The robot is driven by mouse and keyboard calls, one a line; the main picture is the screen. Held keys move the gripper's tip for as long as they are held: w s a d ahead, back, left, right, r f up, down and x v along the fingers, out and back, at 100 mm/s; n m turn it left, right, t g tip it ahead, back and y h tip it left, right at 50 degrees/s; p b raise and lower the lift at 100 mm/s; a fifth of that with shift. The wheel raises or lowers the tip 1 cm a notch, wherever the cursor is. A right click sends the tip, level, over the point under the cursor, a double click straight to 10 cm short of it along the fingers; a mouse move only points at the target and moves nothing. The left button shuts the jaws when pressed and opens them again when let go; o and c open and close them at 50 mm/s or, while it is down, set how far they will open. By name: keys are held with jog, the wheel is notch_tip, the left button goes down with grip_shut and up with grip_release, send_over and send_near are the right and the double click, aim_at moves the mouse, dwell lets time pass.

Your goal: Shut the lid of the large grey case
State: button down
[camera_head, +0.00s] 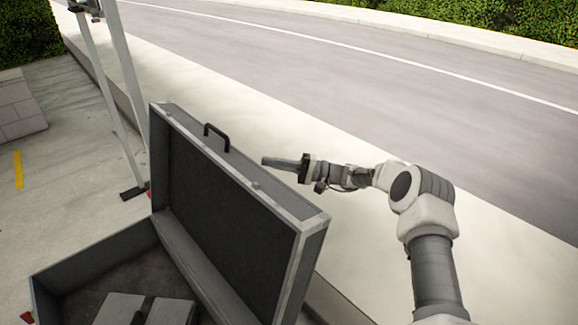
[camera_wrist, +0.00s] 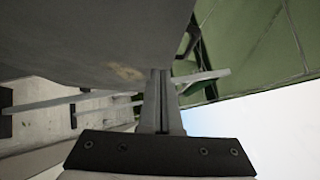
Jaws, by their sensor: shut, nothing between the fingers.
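The large grey case (camera_head: 95,251) stands open at the lower left of the head view. Its lid (camera_head: 230,208) is raised, standing nearly upright, with a black handle (camera_head: 217,136) on its top edge. My gripper (camera_head: 268,161) is shut and empty. In the picture it is just right of the lid's handle, on the lid's outer side. In the wrist view the closed fingers (camera_wrist: 160,85) point at a grey surface (camera_wrist: 90,35), probably the lid's outside. I cannot tell whether they touch it.
Grey blocks (camera_head: 140,309) lie inside the case. A metal stand (camera_head: 122,90) rises behind the case at the left. A pale kerb and a road (camera_head: 400,65) run behind my arm. The space right of the lid is open apart from my arm.

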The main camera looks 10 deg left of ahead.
aim_at(255, 164)
jog(key=shift+s+a+r, duration=0.3)
jog(key=shift+s+a, duration=0.5)
jog(key=shift+a, duration=0.2)
jog(key=shift+s+a+r, duration=0.3)
jog(key=shift+s+a, duration=0.45)
jog(key=shift+a, duration=0.2)
jog(key=shift+r, duration=0.1)
